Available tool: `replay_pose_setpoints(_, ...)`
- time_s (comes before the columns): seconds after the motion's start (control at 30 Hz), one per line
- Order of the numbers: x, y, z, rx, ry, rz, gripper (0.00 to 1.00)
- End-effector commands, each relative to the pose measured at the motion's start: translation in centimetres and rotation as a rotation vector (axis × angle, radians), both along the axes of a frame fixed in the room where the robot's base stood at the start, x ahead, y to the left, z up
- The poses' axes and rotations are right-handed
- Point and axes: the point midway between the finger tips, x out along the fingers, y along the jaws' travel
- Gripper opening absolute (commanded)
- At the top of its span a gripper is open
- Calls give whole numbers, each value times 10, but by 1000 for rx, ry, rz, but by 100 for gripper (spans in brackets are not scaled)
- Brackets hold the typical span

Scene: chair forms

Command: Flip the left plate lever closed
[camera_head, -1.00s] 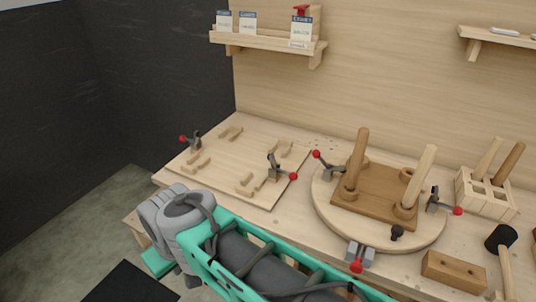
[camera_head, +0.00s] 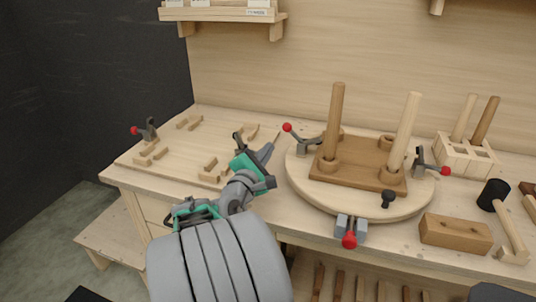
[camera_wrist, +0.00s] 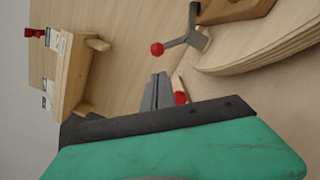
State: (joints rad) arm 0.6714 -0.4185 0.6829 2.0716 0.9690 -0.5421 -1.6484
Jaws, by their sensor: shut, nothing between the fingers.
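A flat wooden plate (camera_head: 141,161) on the left of the bench carries two lever clamps. The left clamp (camera_head: 149,129) has its red-tipped lever pointing left. The right clamp (camera_head: 238,142) stands next to my gripper (camera_head: 270,148), and its lever tip is hidden behind the gripper in the head view. My gripper is shut and empty, pointing right over the plate's right edge. In the wrist view, the shut fingers (camera_wrist: 158,90) are close beside a red knob (camera_wrist: 181,98), apparently the right clamp's lever tip; whether they touch I cannot tell.
A round board (camera_head: 300,186) with a wooden base and two upright rods stands to the right. Its left clamp (camera_head: 307,144) has a red knob near my fingers. A wooden block (camera_head: 455,234) and a mallet (camera_head: 495,197) lie further right. A shelf (camera_head: 225,14) hangs above.

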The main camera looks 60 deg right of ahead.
Motion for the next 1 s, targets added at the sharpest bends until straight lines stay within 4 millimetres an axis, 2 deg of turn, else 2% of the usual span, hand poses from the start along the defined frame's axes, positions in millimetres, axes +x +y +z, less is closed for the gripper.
replay_pose_setpoints(0.2,4,-46,2,3,-4,-5,0)
replay_pose_setpoints(0.4,8,-74,3,3,-5,-2,0)
replay_pose_setpoints(0.83,9,-80,3,4,-7,1,0)
replay_pose_setpoints(1.0,2,-83,5,7,-29,-12,0)
